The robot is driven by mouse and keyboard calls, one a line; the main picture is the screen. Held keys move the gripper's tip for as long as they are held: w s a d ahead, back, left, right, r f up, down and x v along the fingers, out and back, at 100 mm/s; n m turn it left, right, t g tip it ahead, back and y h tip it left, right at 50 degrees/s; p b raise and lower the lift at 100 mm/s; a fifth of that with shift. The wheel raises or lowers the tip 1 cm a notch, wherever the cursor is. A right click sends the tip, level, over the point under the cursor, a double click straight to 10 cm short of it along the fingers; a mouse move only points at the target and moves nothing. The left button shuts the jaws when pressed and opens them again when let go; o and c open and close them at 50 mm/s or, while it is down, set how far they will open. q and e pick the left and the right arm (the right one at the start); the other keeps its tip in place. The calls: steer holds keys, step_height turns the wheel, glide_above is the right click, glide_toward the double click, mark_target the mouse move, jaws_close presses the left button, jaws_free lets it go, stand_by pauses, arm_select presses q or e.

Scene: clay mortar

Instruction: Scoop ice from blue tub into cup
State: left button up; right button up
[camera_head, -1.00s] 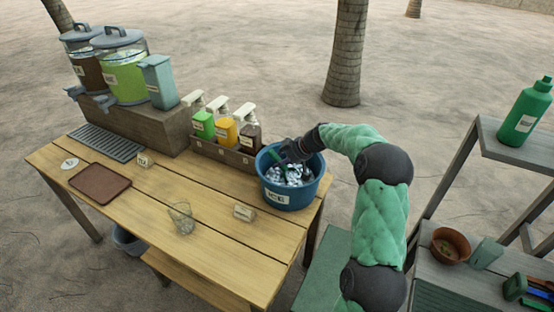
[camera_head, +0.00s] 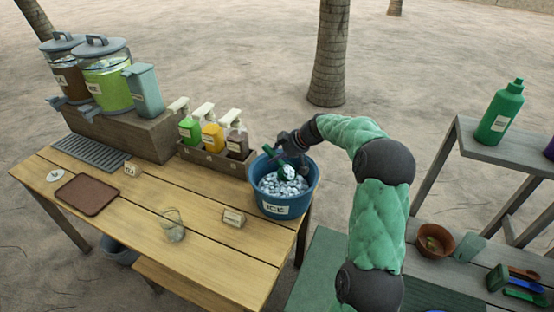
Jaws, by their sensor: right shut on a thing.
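The blue tub (camera_head: 284,207), labelled ICE, stands at the right end of the wooden table and holds many pale ice cubes (camera_head: 272,186). My right gripper (camera_head: 291,157) is over the back of the tub, shut on a green scoop (camera_head: 281,164). The scoop is above the ice, and pale cubes show in or right at its bowl. The clear cup (camera_head: 172,226) stands upright on the table, left of the tub and nearer the front; it looks empty. My left gripper is not in view.
A small label block (camera_head: 233,218) stands between cup and tub. Pump bottles (camera_head: 212,135) stand in a wooden rack behind. A brown tray (camera_head: 88,194) and drink dispensers (camera_head: 107,82) are at the left. A grey shelf (camera_head: 450,268) with a brown bowl (camera_head: 435,240) is at the right.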

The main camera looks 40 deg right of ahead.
mark_target(272, 149)
step_height(272, 149, up, 4)
steer(key=shift+r+p, duration=0.15)
steer(key=shift+p, duration=0.75)
steer(key=shift+a+r+p, duration=0.1)
steer(key=shift+r+p, duration=0.4)
steer(key=shift+p, duration=0.25)
steer(key=w+r+g+p, duration=0.1)
steer(key=p, duration=0.6)
steer(key=w+r+g+h+p, duration=0.1)
steer(key=g+p, duration=0.1)
steer(key=p, duration=0.5)
steer(key=shift+w+a+r+h+p, duration=0.1)
steer(key=shift+a+h+p, duration=0.2)
steer(key=shift+a+p, duration=0.1)
steer(key=p, duration=0.2)
steer(key=r+g+p, duration=0.1)
steer(key=p, duration=0.1)
steer(key=shift+w+a+g+p, duration=0.2)
steer(key=shift+w+g+p, duration=0.1)
steer(key=shift+w, duration=0.1)
steer(key=g+p, duration=0.1)
steer(key=p, duration=0.1)
steer(key=w+r+g+h+p, duration=0.1)
steer(key=p, duration=0.1)
steer(key=shift+w+a, duration=0.1)
steer(key=shift+a, duration=0.15)
